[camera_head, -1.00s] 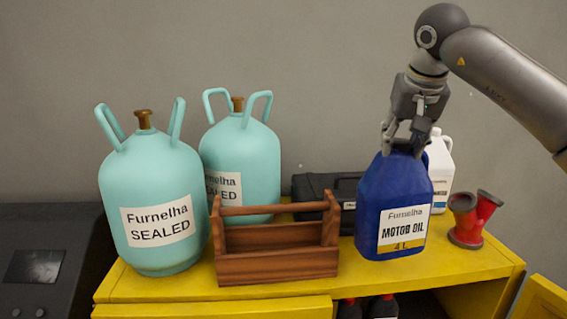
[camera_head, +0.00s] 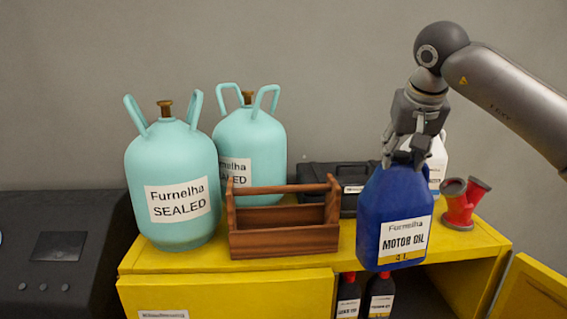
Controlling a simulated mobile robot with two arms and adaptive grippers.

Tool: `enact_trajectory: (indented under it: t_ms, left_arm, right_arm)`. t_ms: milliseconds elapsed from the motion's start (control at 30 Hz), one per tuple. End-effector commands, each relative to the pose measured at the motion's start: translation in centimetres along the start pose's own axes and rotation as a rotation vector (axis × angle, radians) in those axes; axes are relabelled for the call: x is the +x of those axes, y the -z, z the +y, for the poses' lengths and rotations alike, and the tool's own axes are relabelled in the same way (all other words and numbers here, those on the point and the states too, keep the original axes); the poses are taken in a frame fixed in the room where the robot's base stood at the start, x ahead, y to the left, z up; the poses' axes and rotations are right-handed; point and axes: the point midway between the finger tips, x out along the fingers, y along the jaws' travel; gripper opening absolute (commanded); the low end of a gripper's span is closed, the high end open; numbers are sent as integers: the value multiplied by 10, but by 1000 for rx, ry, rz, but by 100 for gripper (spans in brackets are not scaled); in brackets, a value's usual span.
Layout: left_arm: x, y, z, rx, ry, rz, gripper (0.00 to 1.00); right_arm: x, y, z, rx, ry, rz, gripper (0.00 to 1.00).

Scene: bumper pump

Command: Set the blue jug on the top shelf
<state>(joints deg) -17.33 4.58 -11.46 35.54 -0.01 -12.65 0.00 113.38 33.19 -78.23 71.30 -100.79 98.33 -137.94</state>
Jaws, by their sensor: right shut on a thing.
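The blue jug (camera_head: 395,205), labelled motor oil, hangs from my right gripper (camera_head: 403,155) in the head view. The gripper points down from above and is shut on the jug's top; the fingers hide its handle and cap. The jug is nearly upright, and its bottom overlaps the front edge of the yellow cabinet's top (camera_head: 290,264). Whether it touches that top I cannot tell. An open compartment of the cabinet, with small dark bottles (camera_head: 380,294) in it, shows below the jug. My left gripper is not in view.
Two turquoise tanks (camera_head: 172,160) and a wooden tool carrier (camera_head: 284,240) stand left of the jug. A black case (camera_head: 325,175) and a white bottle (camera_head: 437,160) are behind it. A red pipe fitting (camera_head: 462,205) is close on its right. An open yellow door (camera_head: 535,290) is at lower right.

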Motion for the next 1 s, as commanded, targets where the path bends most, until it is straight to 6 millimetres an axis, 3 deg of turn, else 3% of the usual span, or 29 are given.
enact_trajectory:
  t_ms: [267,700,1000]
  left_arm:
    - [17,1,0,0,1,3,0]
    - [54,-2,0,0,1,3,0]
    - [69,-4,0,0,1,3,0]
  right_arm:
    - [36,-37,-7,-19,1,9,0]
    - [118,-158,-23,-66,27,11,0]
    - [144,-223,-30,-86,59,9,0]
